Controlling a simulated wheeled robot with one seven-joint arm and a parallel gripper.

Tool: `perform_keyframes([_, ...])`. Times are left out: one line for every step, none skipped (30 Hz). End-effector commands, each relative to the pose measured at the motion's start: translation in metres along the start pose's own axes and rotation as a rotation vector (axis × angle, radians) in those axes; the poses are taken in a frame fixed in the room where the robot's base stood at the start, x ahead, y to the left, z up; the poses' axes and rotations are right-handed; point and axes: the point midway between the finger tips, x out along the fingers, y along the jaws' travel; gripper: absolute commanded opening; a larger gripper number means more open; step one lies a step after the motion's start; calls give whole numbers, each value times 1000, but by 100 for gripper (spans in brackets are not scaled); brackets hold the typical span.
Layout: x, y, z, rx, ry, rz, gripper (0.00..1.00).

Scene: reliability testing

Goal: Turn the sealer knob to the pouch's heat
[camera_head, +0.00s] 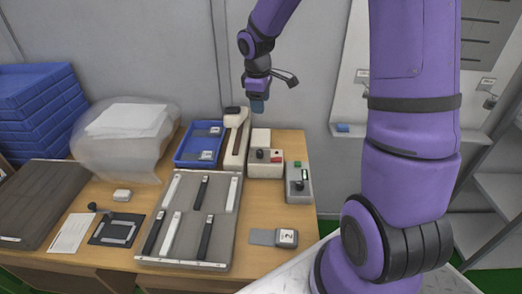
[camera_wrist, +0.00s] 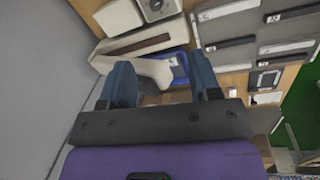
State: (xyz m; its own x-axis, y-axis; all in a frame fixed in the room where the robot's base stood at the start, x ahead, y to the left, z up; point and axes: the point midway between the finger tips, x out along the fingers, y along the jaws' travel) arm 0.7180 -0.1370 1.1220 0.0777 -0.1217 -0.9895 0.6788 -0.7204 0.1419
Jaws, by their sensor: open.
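The cream sealer (camera_head: 231,160) with its long arm stands at the back of the table; its long body also shows in the wrist view (camera_wrist: 118,46). Beside it is a cream control box (camera_head: 258,170) with a dark round knob (camera_head: 262,155) and a red part. The knob's setting is too small to read. A grey pouch (camera_head: 262,237) with a white label marked 2 lies at the front right of the table. My gripper (camera_head: 257,106) is open and empty, above and behind the sealer. Its two blue fingers stand apart in the wrist view (camera_wrist: 163,82).
A grey box (camera_head: 299,193) with a green button and black knob stands right of the control box. A grey tray (camera_head: 190,222) holds black and white strips. A blue tray (camera_head: 186,157) holds labelled pouches. Blue crates (camera_head: 35,110) stack at left. The wall is close behind.

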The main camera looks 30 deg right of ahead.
Motion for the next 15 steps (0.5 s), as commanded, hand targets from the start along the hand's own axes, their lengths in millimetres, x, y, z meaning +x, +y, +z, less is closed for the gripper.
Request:
perform_keyframes([19,5,-4,-26,-3,-23,57])
perform_keyframes([29,8,-6,-43,-2,-34,57])
perform_keyframes([42,12,-9,-67,0,-46,57])
perform_keyframes([52,14,-11,-85,2,-57,57])
perform_keyframes([61,16,-13,-100,5,-67,57])
perform_keyframes([73,19,-15,-121,8,-79,57])
perform_keyframes([82,20,-17,-136,11,-88,57])
perform_keyframes([90,22,-19,-150,16,-96,57])
perform_keyframes([100,23,-20,-165,21,-106,57])
perform_keyframes([106,24,-22,-176,24,-113,57])
perform_keyframes([112,25,-22,-187,27,-118,57])
perform_keyframes([119,26,-24,-198,31,-126,57])
perform_keyframes([123,26,-24,-205,34,-129,57])
perform_keyframes([126,26,-25,-210,37,-133,57])
perform_keyframes([130,27,-26,-216,40,-136,57])
